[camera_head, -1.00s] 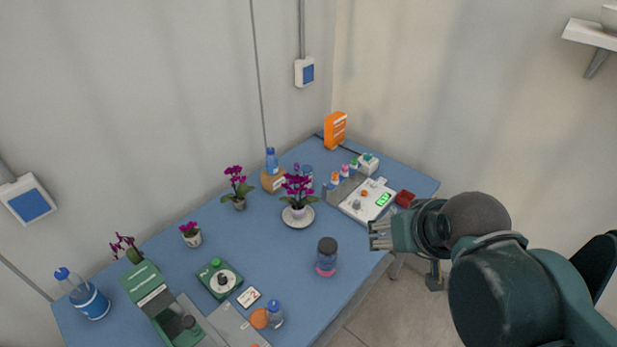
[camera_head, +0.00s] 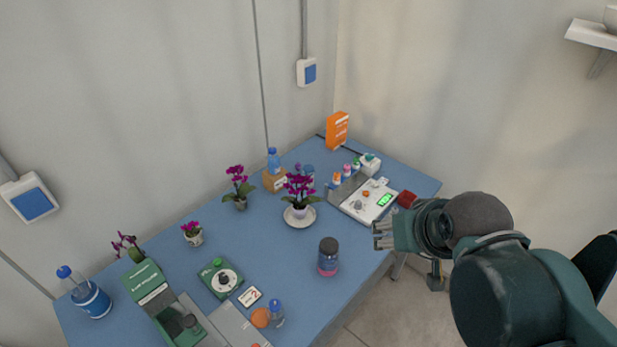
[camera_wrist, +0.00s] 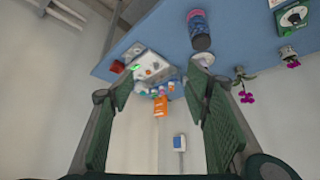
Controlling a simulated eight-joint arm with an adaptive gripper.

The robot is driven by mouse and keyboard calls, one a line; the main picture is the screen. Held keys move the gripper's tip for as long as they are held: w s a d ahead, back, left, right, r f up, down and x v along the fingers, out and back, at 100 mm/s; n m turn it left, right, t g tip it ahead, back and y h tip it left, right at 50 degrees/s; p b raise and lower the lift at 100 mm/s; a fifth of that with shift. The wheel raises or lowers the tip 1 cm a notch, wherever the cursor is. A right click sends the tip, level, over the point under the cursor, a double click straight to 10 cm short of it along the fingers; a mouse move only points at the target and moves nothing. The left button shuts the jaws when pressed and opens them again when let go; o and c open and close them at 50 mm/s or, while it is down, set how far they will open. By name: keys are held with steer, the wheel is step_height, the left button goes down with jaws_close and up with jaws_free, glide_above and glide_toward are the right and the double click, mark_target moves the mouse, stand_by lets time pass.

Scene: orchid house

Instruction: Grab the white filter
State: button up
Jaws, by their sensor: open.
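My gripper (camera_head: 384,235) is open and empty, at the right of the table's front edge, pointing left. In the wrist view its two green fingers (camera_wrist: 160,85) stand wide apart with nothing between their tips. I cannot clearly pick out a white filter. A small white piece (camera_head: 382,181) lies behind the white scale (camera_head: 352,211) and is too small to identify. A white block with a green top (camera_head: 370,162) stands farther back, near the small bottles. The scale also shows in the wrist view (camera_wrist: 152,62), beyond the left finger.
The blue table (camera_head: 270,255) holds a dark-capped jar (camera_head: 328,257) left of my gripper, a red block (camera_head: 406,199) close behind it, and a potted orchid on a saucer (camera_head: 300,222). An orange box (camera_head: 337,130) stands at the back. Bare table lies between jar and scale.

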steer(key=w+a+r+m+g, duration=0.1)
steer(key=w+r+m, duration=0.15)
steer(key=w, duration=0.55)
steer(key=w+a+r+m+g, duration=0.1)
steer(key=w+a+r+m, duration=0.15)
steer(key=w, duration=0.45)
steer(key=m+g+y, duration=0.1)
steer(key=m+g, duration=0.2)
steer(key=m, duration=0.8)
glide_above(310, 168)
steer(key=s+d, duration=0.5)
steer(key=s, duration=0.5)
step_height(310, 168, down, 12)
steer(key=w+a+f+m, duration=0.1)
steer(key=w+f, duration=0.2)
steer(key=f, duration=0.1)
steer(key=w+a+f+m+g, duration=0.1)
steer(key=w+a+f+m, duration=0.1)
steer(key=f, duration=0.3)
steer(key=w+a+f+m, duration=0.1)
steer(key=w+f, duration=0.3)
steer(key=f, duration=0.1)
steer(key=shift+w+a+f+m+y+p, duration=0.2)
steer(key=shift+w+m+y+p, duration=0.15)
steer(key=shift+m+y, duration=0.05)
steer(key=shift+w+a+f+g, duration=0.1)
steer(key=shift+w+f+g, duration=0.05)
steer(key=shift+f+g, duration=0.2)
steer(key=shift+a+f, duration=0.2)
steer(key=shift+f, duration=1.1)
